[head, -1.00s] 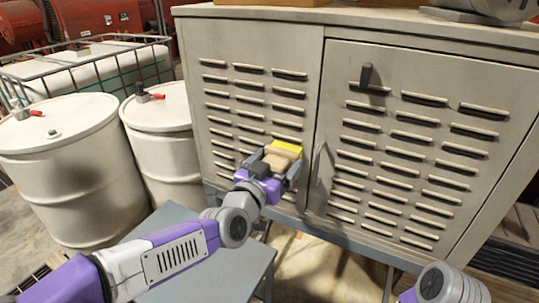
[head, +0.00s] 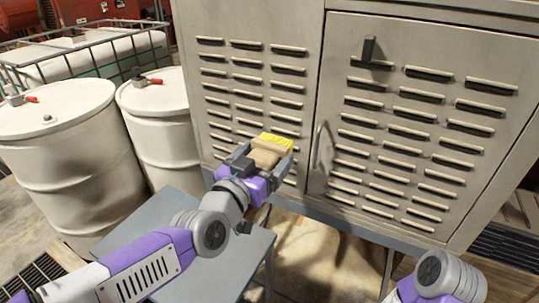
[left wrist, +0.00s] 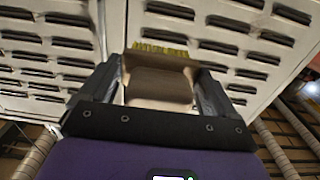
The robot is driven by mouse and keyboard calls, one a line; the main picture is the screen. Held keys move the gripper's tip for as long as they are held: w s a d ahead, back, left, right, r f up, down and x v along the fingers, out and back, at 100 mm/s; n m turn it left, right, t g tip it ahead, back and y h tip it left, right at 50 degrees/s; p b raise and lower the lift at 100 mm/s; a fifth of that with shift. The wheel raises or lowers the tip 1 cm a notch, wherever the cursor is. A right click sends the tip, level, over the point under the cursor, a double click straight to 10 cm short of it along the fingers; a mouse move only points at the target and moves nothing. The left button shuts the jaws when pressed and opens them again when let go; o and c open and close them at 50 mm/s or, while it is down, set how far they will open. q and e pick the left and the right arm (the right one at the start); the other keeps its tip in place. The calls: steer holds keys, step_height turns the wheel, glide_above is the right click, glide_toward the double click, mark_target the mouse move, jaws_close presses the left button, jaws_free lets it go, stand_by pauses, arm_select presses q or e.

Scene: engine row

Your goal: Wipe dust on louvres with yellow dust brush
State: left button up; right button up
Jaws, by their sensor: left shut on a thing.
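My left gripper (head: 261,165) is shut on the wooden block of the yellow dust brush (head: 270,152). The brush's yellow bristles point toward the left louvre panel (head: 233,75) of the grey cabinet. In the left wrist view the brush (left wrist: 160,85) sits between the fingers, bristles at the far end, close to the louvres; I cannot tell whether they touch. The right door (head: 400,130) also has rows of louvres with pale tops, which may be dust. Part of my right arm shows at the lower right; its gripper is out of view.
Two white drums (head: 65,150) (head: 160,125) stand left of the cabinet. A blue-grey table (head: 235,262) is below my left arm. The right door has a dark latch (head: 369,50) and a curved handle (head: 318,145) that stick out near the louvres.

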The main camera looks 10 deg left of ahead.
arm_select(q)
steer(key=shift+s+a, duration=0.1)
steer(key=shift+b+v, duration=0.55)
steer(key=shift+v, duration=0.85)
